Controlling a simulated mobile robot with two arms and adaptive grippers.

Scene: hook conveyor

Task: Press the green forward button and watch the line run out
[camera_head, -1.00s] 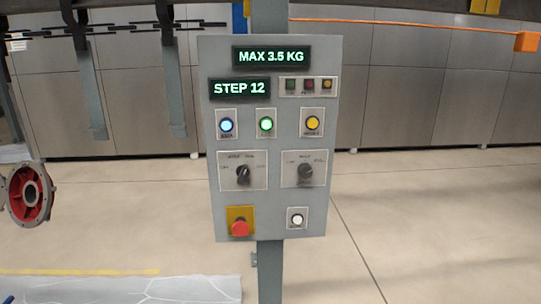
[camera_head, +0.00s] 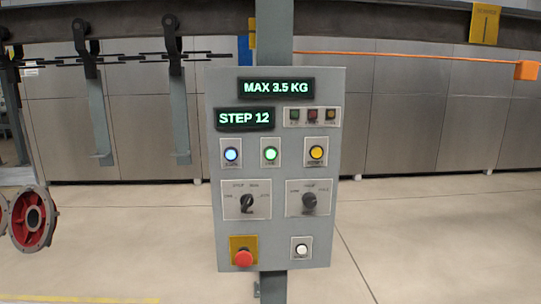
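A grey control panel (camera_head: 275,225) stands on a post in the middle of the head view. Its green button (camera_head: 270,154) glows in the middle of a row, between a blue lit button (camera_head: 231,154) and a yellow button (camera_head: 316,152). A display (camera_head: 245,119) reads "STEP 12" and one above it (camera_head: 276,87) reads "MAX 3.5 KG". Overhead at left, the conveyor line (camera_head: 130,58) carries hanging hooks (camera_head: 179,110); a red and grey round part (camera_head: 33,217) hangs at the left edge. Neither gripper is in view.
The panel also bears two rotary knobs, a red mushroom button (camera_head: 243,258) and a white button (camera_head: 301,250). Metal cabinets (camera_head: 420,120) line the back. An orange cord (camera_head: 420,57) runs to an orange box (camera_head: 526,70). The floor (camera_head: 430,230) beside the panel is clear.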

